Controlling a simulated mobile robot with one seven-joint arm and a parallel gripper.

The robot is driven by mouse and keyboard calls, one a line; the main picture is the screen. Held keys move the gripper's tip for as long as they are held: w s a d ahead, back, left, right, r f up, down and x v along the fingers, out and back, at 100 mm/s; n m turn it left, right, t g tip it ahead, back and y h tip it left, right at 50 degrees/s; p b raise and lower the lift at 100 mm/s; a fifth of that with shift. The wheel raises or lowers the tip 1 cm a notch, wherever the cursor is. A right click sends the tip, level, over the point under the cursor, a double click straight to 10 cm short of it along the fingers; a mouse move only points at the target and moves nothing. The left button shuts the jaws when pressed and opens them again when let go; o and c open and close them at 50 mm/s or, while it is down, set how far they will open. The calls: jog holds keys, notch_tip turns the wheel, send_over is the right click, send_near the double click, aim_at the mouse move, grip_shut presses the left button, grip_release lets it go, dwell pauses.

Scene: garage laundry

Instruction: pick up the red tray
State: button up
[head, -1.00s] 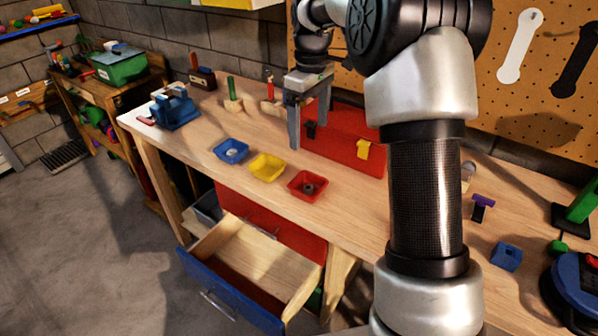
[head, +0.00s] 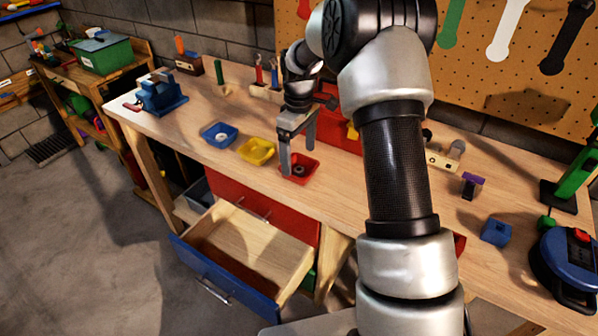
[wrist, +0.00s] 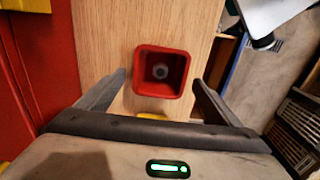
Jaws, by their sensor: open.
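The red tray (head: 312,167) is a small square tray on the wooden workbench, at the right end of a row of three trays. It holds a small dark grey round part, seen in the wrist view inside the tray (wrist: 140,88). My gripper (head: 299,158) is open, pointing down above the red tray. In the head view one finger hides part of the tray. In the wrist view my gripper (wrist: 160,82) has its fingers apart on the left and right of the tray. I cannot tell how far above it they are.
A yellow tray (head: 257,150) and a blue tray (head: 219,134) stand left of the red tray. A red toolbox (head: 338,130) stands behind my gripper. An open blue-fronted drawer (head: 222,285) juts out below the bench.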

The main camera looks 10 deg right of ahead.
aim_at(299, 169)
notch_tip(299, 169, down, 4)
jog(key=shift+r, duration=0.25)
jog(key=c, duration=1.1)
jog(key=shift+r, duration=0.15)
